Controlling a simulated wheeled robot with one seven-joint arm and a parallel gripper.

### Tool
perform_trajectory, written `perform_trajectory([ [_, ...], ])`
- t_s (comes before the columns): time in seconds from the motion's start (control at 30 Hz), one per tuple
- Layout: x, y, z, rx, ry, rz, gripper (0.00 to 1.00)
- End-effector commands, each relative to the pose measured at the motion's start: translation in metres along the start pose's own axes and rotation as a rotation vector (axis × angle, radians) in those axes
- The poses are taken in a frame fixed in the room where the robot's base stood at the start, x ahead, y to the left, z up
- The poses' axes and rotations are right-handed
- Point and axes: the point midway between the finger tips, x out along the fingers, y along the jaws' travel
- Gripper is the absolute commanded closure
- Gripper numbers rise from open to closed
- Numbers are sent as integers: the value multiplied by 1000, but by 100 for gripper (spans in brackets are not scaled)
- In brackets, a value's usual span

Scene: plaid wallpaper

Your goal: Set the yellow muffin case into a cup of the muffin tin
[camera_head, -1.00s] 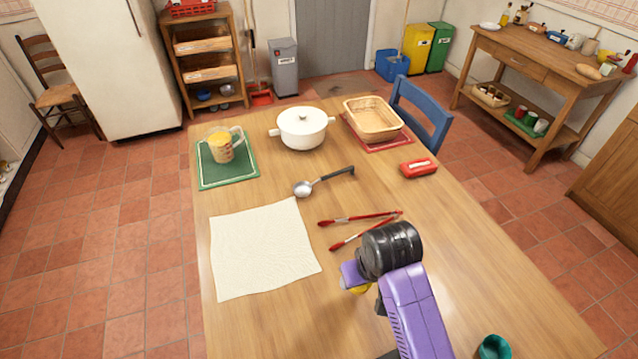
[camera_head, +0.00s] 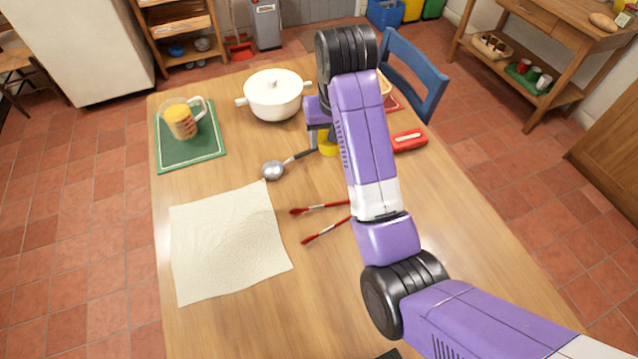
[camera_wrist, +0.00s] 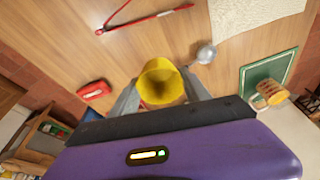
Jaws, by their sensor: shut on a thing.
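The yellow muffin case (camera_head: 328,148) is held in my gripper (camera_head: 322,138) above the table, between the ladle and the red box, near the far end. In the wrist view the case (camera_wrist: 158,78) sits between the two grey fingers of my gripper (camera_wrist: 162,96), with its open mouth showing. My gripper is shut on it. I cannot make out a muffin tin in either current view. My arm hides part of the table's far right side.
A white pot (camera_head: 273,95) stands left of my gripper, and a ladle (camera_head: 274,170) lies nearer. Red tongs (camera_head: 322,208), a cream cloth (camera_head: 226,245), a red box (camera_head: 408,140) and a glass jug (camera_head: 181,120) on a green mat (camera_head: 192,155) are on the table.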

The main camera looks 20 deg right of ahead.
Motion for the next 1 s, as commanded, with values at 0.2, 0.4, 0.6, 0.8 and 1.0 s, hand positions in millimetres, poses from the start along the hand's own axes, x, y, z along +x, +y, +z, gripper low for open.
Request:
perform_trajectory([
  [0.2, 47, 1, 16, 1, -8, 2, 83],
  [0.4, 94, 2, 29, 2, -7, 2, 83],
  [0.6, 132, 2, 39, 2, -5, 1, 83],
  [0.8, 148, 2, 42, 3, -1, 0, 83],
  [1.0, 174, 2, 51, 2, -4, 1, 83],
])
